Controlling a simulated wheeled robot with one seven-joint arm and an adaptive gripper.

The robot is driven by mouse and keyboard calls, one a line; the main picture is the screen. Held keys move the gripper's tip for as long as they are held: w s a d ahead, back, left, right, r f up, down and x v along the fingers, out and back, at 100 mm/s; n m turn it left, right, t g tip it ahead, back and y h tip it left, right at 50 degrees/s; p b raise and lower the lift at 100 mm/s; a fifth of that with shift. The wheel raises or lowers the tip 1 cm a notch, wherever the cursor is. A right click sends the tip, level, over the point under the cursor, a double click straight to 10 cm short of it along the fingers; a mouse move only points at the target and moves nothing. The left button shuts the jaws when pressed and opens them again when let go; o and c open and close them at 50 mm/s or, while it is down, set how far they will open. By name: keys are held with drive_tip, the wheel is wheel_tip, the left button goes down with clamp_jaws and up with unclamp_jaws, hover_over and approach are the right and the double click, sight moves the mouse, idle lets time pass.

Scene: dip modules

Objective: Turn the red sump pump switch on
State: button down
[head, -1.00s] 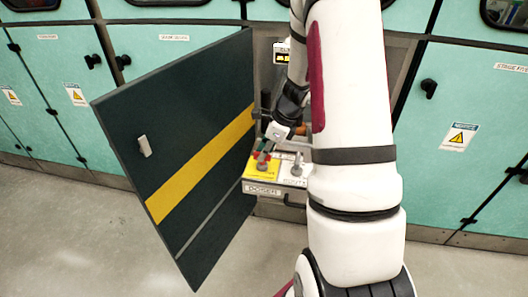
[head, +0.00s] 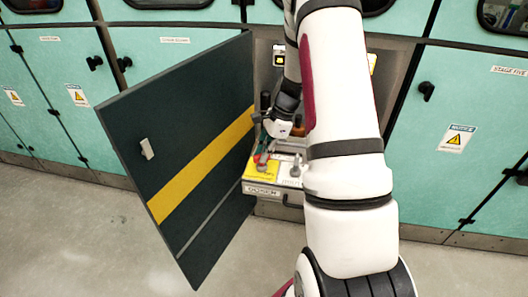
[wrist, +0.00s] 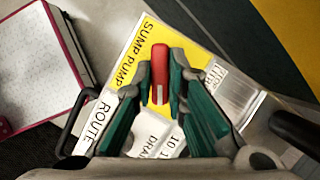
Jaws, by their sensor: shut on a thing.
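The red sump pump switch (wrist: 159,74) is a red lever with a pale stripe at its end. It stands on a yellow plate (wrist: 187,42) lettered SUMP PUMP in the wrist view. My gripper (wrist: 163,80) has its green-padded fingers on either side of the lever and is shut on it. In the head view, the red switch (head: 261,158) is small and partly covered by the gripper (head: 265,149), at the left of the control box. The yellow plate's lower part shows there too.
A dark door with a yellow stripe (head: 190,170) stands open to the left, close to my gripper. White plates lettered ROUTE and DRAIN (wrist: 150,143) adjoin the yellow plate. A grey lever (head: 296,168) stands right of the switch. Teal cabinets (head: 455,110) line the back.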

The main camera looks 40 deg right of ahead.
drive_tip(key=n+g, duration=0.1)
drive_tip(key=n, duration=0.2)
drive_tip(key=n+g, duration=0.1)
drive_tip(key=n, duration=0.2)
drive_tip(key=shift+w+g+p, duration=0.2)
drive_tip(key=shift+g+p, duration=0.1)
drive_tip(key=n+g, duration=0.1)
drive_tip(key=n, duration=0.2)
drive_tip(key=n+g, duration=0.1)
drive_tip(key=n, duration=0.1)
drive_tip(key=shift+w+n+h, duration=0.1)
drive_tip(key=shift+n+h, duration=0.2)
drive_tip(key=shift+n, duration=0.1)
drive_tip(key=c, duration=1.6)
unclamp_jaws()
drive_tip(key=shift+r, duration=0.1)
drive_tip(key=v, duration=1.1)
drive_tip(key=shift+r, duration=0.4)
drive_tip(key=shift+w, duration=0.15)
